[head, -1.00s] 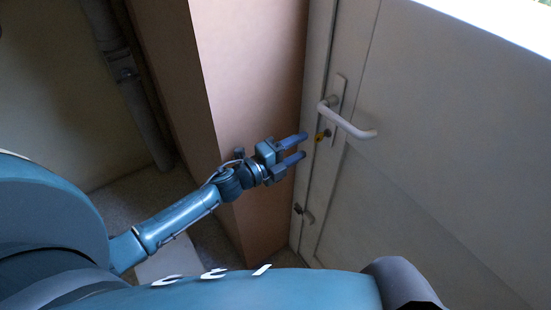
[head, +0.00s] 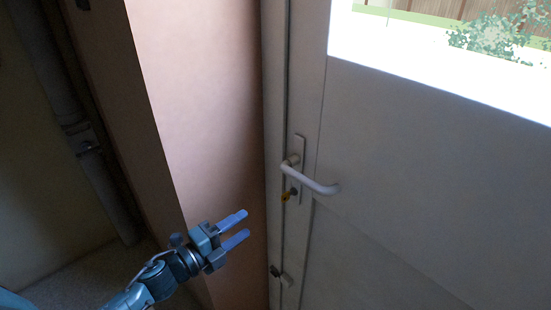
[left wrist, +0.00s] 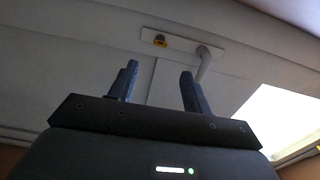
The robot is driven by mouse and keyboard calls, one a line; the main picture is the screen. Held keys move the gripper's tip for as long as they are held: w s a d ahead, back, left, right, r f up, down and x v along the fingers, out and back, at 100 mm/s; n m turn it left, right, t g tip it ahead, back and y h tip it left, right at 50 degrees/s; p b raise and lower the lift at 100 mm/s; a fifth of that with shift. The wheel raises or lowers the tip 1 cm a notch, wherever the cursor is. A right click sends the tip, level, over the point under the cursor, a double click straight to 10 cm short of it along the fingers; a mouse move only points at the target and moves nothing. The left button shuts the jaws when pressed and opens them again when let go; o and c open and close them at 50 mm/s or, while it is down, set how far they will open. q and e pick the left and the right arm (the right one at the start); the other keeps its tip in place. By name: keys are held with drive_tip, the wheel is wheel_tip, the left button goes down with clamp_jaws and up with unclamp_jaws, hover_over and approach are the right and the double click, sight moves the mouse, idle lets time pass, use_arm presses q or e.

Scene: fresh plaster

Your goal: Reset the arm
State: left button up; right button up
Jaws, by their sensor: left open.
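My left gripper (head: 238,227) is open and empty, with its two blue fingers apart. In the head view it is in front of the pinkish wall, to the left of and below the white door handle (head: 312,180). It touches nothing that I can see. In the left wrist view both fingers (left wrist: 158,85) point toward the door, and the handle (left wrist: 207,62) shows beyond them with the yellow key piece (left wrist: 160,41) at the lock. My right gripper is not in view.
The white door (head: 400,190) looks closed and has a bright window (head: 440,60) at its upper right. A small lower fitting (head: 281,275) sits near the door's edge. A pipe (head: 85,140) runs down the wall at the left. Some floor (head: 85,275) shows at the lower left.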

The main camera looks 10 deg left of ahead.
use_arm(q)
drive_tip(key=s+d+f+n+g+y, duration=0.2)
drive_tip(key=s+f+n+y, duration=0.1)
drive_tip(key=s+f+n, duration=0.3)
drive_tip(key=s+d+f+n+g+y, duration=0.2)
drive_tip(key=s+f+n, duration=0.4)
drive_tip(key=s+n, duration=0.4)
drive_tip(key=d+n+y, duration=0.1)
drive_tip(key=n, duration=0.4)
drive_tip(key=shift+n+y, duration=0.3)
drive_tip(key=shift+y, duration=0.1)
drive_tip(key=shift+s, duration=0.1)
